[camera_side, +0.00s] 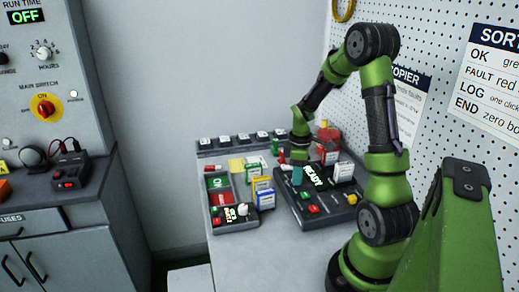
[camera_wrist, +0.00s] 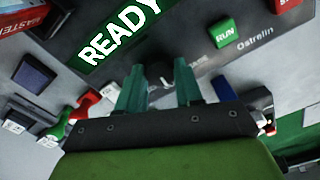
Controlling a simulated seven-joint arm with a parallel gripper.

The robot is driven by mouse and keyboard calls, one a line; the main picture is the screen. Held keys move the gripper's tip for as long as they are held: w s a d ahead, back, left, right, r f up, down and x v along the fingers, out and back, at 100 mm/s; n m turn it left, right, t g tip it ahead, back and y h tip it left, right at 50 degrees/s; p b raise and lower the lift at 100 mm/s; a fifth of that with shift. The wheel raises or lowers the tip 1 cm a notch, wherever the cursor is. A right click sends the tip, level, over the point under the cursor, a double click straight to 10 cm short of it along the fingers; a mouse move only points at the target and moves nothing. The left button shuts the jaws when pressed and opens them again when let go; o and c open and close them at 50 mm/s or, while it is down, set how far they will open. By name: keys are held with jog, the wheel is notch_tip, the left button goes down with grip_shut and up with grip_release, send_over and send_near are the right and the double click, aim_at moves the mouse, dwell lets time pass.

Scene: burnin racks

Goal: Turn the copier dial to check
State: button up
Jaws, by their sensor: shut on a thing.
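The copier (camera_side: 328,216) is a dark, sloped box on the grey bench in the side view. Its lit screen reads READY (camera_side: 315,176) in white on green, and the screen also shows large in the wrist view (camera_wrist: 112,38). My gripper (camera_wrist: 158,92) points down at the copier panel, its teal fingertips shut on a small dark dial (camera_wrist: 157,74). The dial's marks are mostly hidden by the fingers, and its setting cannot be read. In the side view the teal fingers (camera_side: 297,176) stand just left of the screen and hide the dial.
A green RUN button (camera_wrist: 224,35) and a red button (camera_wrist: 289,4) lie near the dial. A tray (camera_side: 208,212) with red and green pieces, a small device with a white knob (camera_side: 243,210), and small boxes (camera_side: 262,190) crowd the left. The bench front (camera_side: 255,260) is clear.

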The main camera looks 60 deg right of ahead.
jog(key=m, duration=0.4)
jog(key=shift+m, duration=2.3)
jog(key=o, duration=1)
jog(key=shift+r, duration=0.15)
notch_tip(320, 180, up, 17)
jog(key=shift+f, duration=0.15)
